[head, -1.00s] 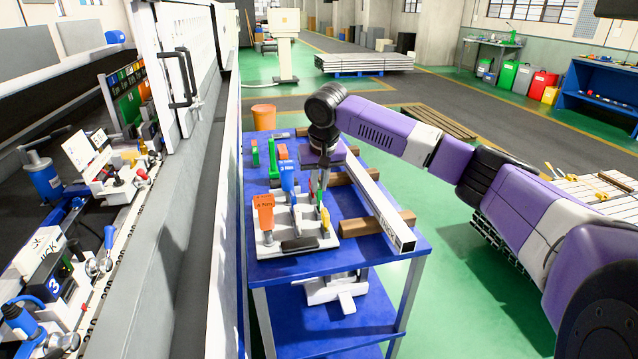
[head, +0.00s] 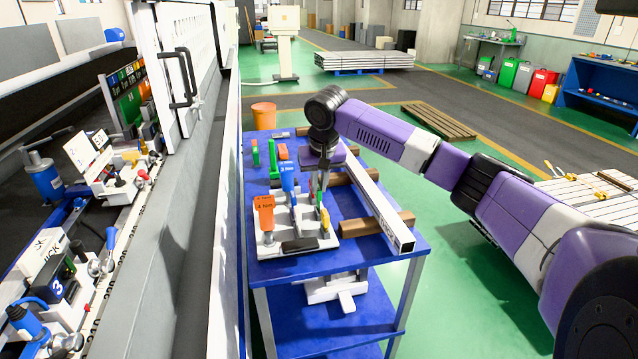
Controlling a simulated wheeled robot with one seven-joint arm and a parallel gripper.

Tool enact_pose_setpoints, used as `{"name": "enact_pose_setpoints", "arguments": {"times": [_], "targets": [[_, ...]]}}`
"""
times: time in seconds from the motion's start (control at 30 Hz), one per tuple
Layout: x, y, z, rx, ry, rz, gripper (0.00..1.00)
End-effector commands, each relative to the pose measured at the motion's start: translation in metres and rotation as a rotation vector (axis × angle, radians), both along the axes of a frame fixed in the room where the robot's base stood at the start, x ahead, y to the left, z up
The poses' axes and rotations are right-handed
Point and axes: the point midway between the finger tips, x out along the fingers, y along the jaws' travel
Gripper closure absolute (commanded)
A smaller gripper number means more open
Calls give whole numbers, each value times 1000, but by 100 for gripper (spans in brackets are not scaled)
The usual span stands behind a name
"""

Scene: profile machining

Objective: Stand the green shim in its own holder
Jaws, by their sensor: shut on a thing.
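My gripper (head: 321,188) points down over the right side of a pale holder plate (head: 268,249) on the blue cart. Its fingers are shut on a thin piece, of which a green sliver, the green shim (head: 319,199), shows at the fingers. The fingers hide most of it. I cannot tell whether its lower end is seated in a holder or just above it. A yellow piece (head: 325,218) is upright close beside it.
A long metal profile (head: 378,211) lies on wooden blocks (head: 398,221) right of the plate. Green upright pieces (head: 272,158) and an orange-red piece (head: 283,152) stand behind it. The white machine with its door handle (head: 187,77) borders the cart's left. A dark bar (head: 299,244) lies at the plate's front.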

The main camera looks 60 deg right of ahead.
Motion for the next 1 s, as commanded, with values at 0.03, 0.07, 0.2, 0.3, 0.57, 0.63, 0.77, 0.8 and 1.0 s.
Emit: {"name": "enact_pose_setpoints", "arguments": {"times": [0.03, 0.07, 0.2, 0.3, 0.57, 0.63, 0.77, 0.8, 1.0], "targets": [[0, 0, 1, 0, 0, -1, 100], [0, 0, 1, 0, 0, -1, 100], [0, 0, 0, -1, -1, 0, 100], [0, 0, 0, -1, 0, 0, 100], [0, 0, -3, 0, 0, -1, 100], [0, 0, -4, 1, 0, -1, 100], [0, 0, -7, 1, 0, -1, 100], [0, 0, -8, 1, 0, -1, 100], [0, 0, -12, 0, 0, -1, 100]]}}
